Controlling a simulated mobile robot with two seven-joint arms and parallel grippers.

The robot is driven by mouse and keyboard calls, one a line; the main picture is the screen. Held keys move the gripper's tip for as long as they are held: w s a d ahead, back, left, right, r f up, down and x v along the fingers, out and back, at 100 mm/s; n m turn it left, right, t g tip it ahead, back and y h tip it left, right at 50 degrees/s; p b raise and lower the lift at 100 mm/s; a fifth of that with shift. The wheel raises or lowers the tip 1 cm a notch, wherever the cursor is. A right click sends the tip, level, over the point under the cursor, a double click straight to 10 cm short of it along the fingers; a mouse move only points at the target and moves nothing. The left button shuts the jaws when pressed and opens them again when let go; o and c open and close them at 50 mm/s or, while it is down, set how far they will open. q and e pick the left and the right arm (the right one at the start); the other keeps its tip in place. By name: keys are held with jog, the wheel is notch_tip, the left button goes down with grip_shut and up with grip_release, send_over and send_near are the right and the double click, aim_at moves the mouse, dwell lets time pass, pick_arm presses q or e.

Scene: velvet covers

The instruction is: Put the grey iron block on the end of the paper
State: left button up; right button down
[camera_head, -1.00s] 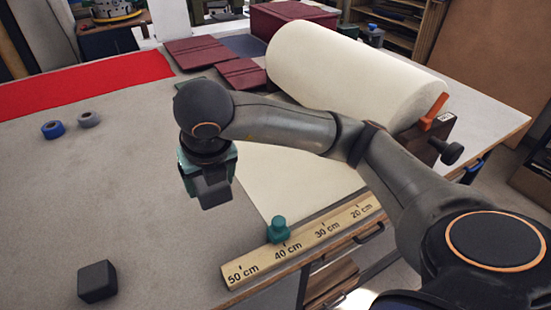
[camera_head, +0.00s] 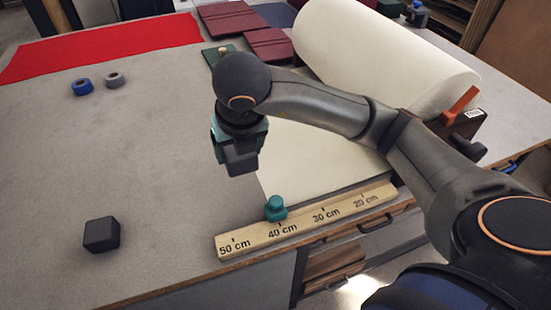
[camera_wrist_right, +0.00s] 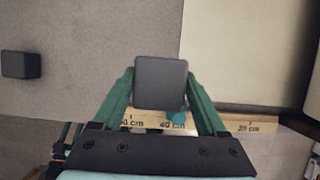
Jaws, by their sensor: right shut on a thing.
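My right gripper (camera_head: 238,146) is shut on a dark grey block (camera_head: 241,162) and holds it above the table, beside the paper's left edge. In the right wrist view the gripper's green fingers (camera_wrist_right: 160,85) clasp the block (camera_wrist_right: 160,80) from both sides. The cream paper (camera_head: 315,165) runs from a large roll (camera_head: 385,65) across the table; it also shows in the wrist view (camera_wrist_right: 225,50), right of the held block. A second, similar dark block (camera_head: 101,234) sits on the table at the left; the wrist view shows it too (camera_wrist_right: 20,64). My left gripper is out of view.
A wooden ruler (camera_head: 350,206) lies along the front edge, with a green stop (camera_head: 276,208) near 40 cm. Blue tape (camera_head: 82,87) and grey tape (camera_head: 114,80) lie at the left. Red cloth (camera_head: 105,48) and maroon covers (camera_head: 268,45) are behind. The table's left middle is clear.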

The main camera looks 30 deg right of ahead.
jog(key=w+d+f, duration=0.1)
jog(key=d+f, duration=0.1)
jog(key=d, duration=0.1)
jog(key=w+d+f, duration=0.2)
jog(key=d+f, duration=0.1)
jog(key=w+d+f, duration=0.1)
jog(key=d+f, duration=0.1)
jog(key=d, duration=0.2)
jog(key=shift+w+f+b, duration=0.15)
jog(key=shift+w+b, duration=0.05)
jog(key=shift+b, duration=0.15)
jog(key=shift+w+d+f, duration=0.15)
jog(key=shift+d+f, duration=0.1)
jog(key=shift+f, duration=0.15)
jog(key=f, duration=0.3)
jog(key=shift+d+p, duration=0.3)
jog(key=shift+p, duration=0.1)
jog(key=shift+w+f, duration=0.1)
jog(key=shift+f, duration=0.3)
jog(key=shift+f, duration=0.2)
grip_release()
